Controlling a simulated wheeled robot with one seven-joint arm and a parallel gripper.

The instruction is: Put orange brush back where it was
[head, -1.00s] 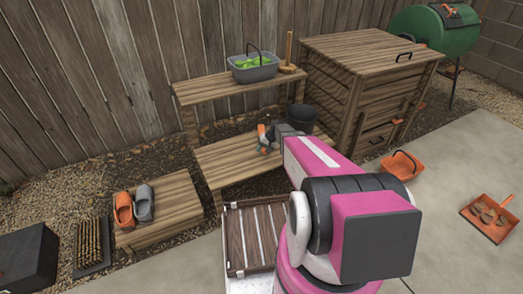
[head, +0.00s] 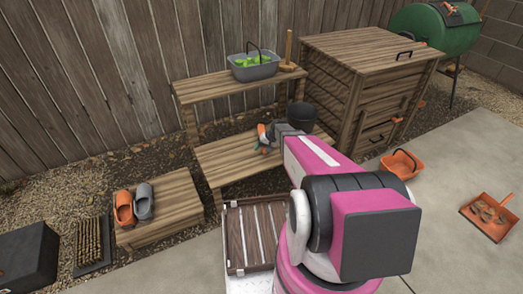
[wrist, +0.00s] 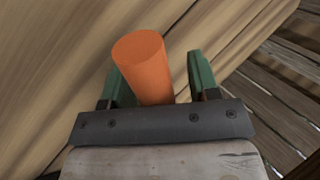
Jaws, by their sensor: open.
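An orange cylinder (wrist: 146,66), which looks like the brush's handle, stands between the green fingers of my gripper (wrist: 158,84) in the wrist view. The fingers are open, with a clear gap on the right of the cylinder; its lower end is hidden behind the gripper's dark body. In the head view the orange brush (head: 262,130) shows as a small patch at my gripper (head: 263,147), over the lower shelf (head: 225,162) of the wooden bench. Its bristles are not visible, and I cannot tell whether a finger touches it.
A dark pot (head: 302,116) stands on the lower shelf, right of my gripper. A grey basket (head: 254,72) and a wooden-handled tool (head: 289,50) are on the upper shelf. An orange basket (head: 401,164) and an orange dustpan (head: 487,216) lie on the paving. Orange and grey clogs (head: 134,206) sit on a low platform.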

